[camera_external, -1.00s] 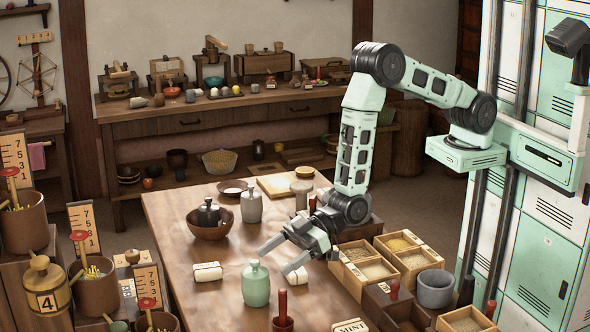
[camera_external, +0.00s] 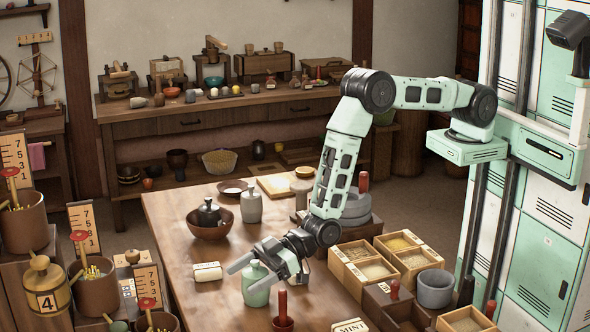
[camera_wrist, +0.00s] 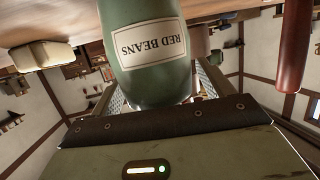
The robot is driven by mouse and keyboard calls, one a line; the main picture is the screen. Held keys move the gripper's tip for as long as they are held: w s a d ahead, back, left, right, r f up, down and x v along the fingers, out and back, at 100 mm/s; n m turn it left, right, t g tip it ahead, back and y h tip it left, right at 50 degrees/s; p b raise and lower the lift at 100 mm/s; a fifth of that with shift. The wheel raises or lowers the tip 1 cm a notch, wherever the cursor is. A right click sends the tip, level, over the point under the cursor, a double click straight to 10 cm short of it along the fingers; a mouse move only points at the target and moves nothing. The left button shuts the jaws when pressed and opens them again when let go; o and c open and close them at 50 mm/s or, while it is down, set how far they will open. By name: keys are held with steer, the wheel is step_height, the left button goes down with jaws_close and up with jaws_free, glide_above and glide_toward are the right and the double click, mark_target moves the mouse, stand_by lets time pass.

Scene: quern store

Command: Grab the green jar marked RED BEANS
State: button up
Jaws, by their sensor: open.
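The green jar marked RED BEANS (camera_external: 256,297) stands on the wooden table, partly covered by my gripper in the external view. In the wrist view the jar (camera_wrist: 150,45) fills the upper middle, its label upside down and readable. My gripper (camera_external: 242,279) is low over the table at the jar, its jaws open. In the wrist view the two fingers show on either side of the jar's lower edge in the picture. Whether either finger touches the jar I cannot tell.
A red-handled tool (camera_external: 282,306) stands close by on the right. A wrapped white block (camera_external: 207,271) lies to the left. A grey-green jar (camera_external: 251,206) and a bowl (camera_external: 210,226) stand behind. Wooden boxes of grain (camera_external: 362,269) are at the right.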

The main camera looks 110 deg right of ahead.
steer(key=shift+c, duration=0.3)
steer(key=c, duration=1.5)
jaws_close()
steer(key=shift+r, duration=0.1)
